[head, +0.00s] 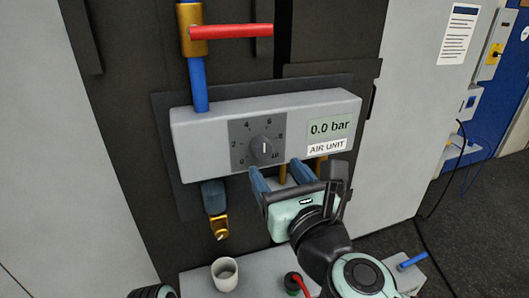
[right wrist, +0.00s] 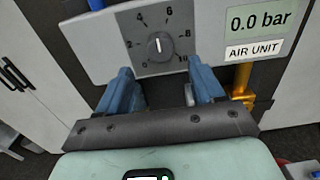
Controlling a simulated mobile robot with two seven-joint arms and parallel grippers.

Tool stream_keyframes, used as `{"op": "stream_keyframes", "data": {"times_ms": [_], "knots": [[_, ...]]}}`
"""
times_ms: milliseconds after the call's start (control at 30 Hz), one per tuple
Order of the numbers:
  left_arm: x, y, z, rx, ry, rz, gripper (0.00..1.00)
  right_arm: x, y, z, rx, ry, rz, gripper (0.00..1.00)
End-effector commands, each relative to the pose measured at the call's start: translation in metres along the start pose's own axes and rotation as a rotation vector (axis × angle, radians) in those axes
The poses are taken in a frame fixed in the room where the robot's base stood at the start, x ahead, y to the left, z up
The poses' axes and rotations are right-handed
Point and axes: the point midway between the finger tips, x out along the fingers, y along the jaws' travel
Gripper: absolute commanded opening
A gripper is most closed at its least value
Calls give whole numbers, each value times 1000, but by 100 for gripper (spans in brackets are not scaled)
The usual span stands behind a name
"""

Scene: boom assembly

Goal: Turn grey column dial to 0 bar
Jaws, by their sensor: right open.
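The grey column dial (head: 264,150) is a round dark knob on a dark square scale plate marked 0 to 10, on the light grey air unit (head: 200,145). Its white mark points up, between 4 and 6, in the right wrist view (right wrist: 160,46). The display (head: 329,127) beside it reads 0.0 bar. My right gripper (head: 277,174) is open, with its blue fingers just below the dial, apart from the knob. In the right wrist view its fingertips (right wrist: 160,72) stand left and right below the dial, with nothing between them.
A red-handled valve (head: 232,31) on a blue pipe is above the unit. A blue and brass fitting (head: 215,205) hangs below its left end. A white cup (head: 225,273) stands on a grey surface below. Cables hang at the right.

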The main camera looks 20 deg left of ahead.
Motion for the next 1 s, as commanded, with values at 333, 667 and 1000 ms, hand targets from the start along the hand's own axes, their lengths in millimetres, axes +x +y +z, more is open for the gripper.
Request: {"op": "stream_keyframes", "data": {"times_ms": [333,667,1000], "knots": [[-9,3,1,0,-2,0,43,62,0,1,-1,1,1,67],[-10,3,1,0,-2,0,43,74,0,0,-3,0,0,67],[-10,3,1,1,-2,0,43,74,0,0,-3,1,0,11]]}}
